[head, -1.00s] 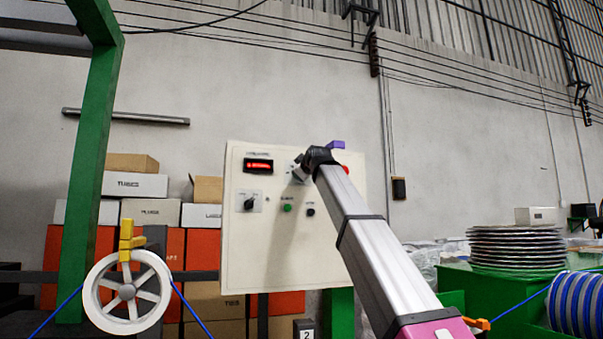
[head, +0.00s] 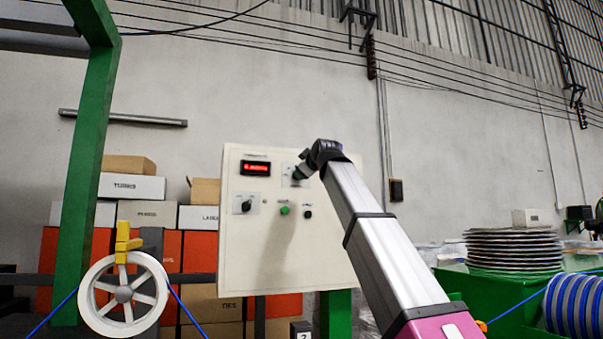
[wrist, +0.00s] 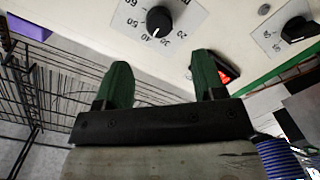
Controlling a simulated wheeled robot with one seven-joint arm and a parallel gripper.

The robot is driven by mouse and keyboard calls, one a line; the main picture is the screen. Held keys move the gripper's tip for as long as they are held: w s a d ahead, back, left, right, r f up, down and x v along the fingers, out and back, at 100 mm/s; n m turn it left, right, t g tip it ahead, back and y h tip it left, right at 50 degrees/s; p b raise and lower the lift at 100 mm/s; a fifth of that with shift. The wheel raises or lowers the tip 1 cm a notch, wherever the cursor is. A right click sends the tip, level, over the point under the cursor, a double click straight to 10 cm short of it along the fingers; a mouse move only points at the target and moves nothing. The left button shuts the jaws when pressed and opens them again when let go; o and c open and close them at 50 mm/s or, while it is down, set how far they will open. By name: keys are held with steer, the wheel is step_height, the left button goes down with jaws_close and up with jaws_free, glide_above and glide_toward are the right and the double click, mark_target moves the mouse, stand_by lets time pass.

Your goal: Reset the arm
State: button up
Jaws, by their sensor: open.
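A white control panel (head: 245,235) stands in the middle of the head view. It has a red lit display (head: 255,168), a black rotary switch (head: 246,205), a green button (head: 284,210) and a black button (head: 307,214). A second black knob (wrist: 297,28) is at the upper right.
A green post (head: 85,180) and a white spoked wheel (head: 124,294) with blue cable stand at left. Stacked boxes (head: 150,214) are behind. At right are stacked discs (head: 513,249) and a blue cable spool (head: 577,305).

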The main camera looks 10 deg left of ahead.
steer(key=v, duration=0.2)
steer(key=shift+s+d, duration=0.25)
steer(key=shift+s, duration=0.05)
